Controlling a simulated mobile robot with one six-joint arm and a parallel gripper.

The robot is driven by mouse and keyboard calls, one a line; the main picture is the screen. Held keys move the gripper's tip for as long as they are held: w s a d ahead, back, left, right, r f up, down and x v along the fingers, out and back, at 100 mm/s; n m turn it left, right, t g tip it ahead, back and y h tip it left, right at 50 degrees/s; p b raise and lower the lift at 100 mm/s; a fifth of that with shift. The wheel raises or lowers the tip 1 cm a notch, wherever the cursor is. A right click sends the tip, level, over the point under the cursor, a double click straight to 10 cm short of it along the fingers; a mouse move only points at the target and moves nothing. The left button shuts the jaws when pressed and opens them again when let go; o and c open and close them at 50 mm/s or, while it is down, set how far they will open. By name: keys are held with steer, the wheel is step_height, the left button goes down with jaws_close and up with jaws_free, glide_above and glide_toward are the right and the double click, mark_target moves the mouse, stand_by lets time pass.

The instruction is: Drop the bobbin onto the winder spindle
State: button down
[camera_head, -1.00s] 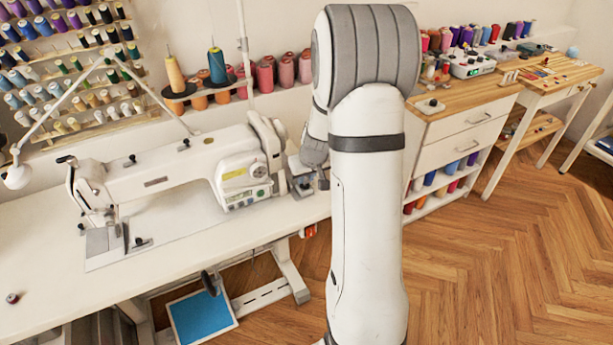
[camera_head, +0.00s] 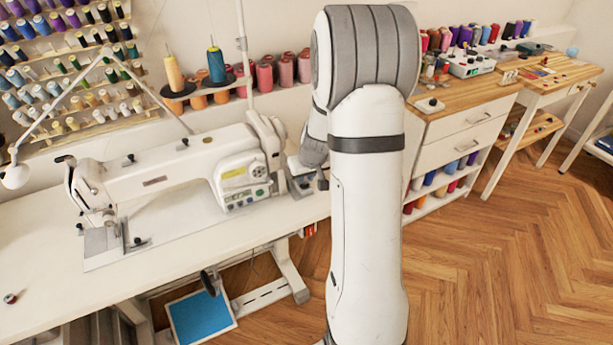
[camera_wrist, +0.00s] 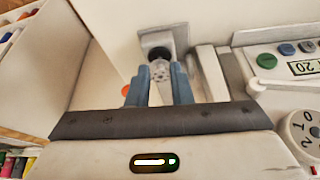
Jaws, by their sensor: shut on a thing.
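In the wrist view, my gripper (camera_wrist: 160,92) has its two blue fingers closed on a small silver bobbin (camera_wrist: 160,72) with holes in its face. The bobbin sits between the fingertips. Just beyond it is the winder (camera_wrist: 155,40), a grey block with a dark round part close to the bobbin. I cannot tell whether the bobbin touches the spindle, which is hidden. In the head view, my arm covers much of the area beside the sewing machine's right end, and the bobbin cannot be made out there.
The white sewing machine (camera_head: 160,180) stands on the white table (camera_head: 50,240), left of my arm. Its panel and dial (camera_wrist: 308,130) are close on the right in the wrist view. A small spool (camera_head: 11,298) lies at the table's left. Thread cones (camera_head: 217,68) stand behind.

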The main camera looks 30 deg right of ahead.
steer(key=shift+f+b, duration=0.3)
steer(key=shift+b, duration=0.1)
stand_by(0.3)
steer(key=c, duration=1.2)
jaws_free()
steer(key=v, duration=0.8)
steer(key=shift+p, duration=0.3)
steer(key=s+a+r+p, duration=0.1)
steer(key=s+a+r, duration=0.3)
steer(key=s, duration=0.3)
steer(key=s+a+r+g+p, duration=0.1)
steer(key=s+a+r+p, duration=0.1)
steer(key=s+a+r, duration=0.2)
steer(key=s+a+r+g+p, duration=0.1)
steer(key=s+a+r, duration=0.3)
steer(key=s+a, duration=0.3)
steer(key=s, duration=0.4)
steer(key=shift+r+n, duration=0.25)
steer(key=shift+n, duration=0.15)
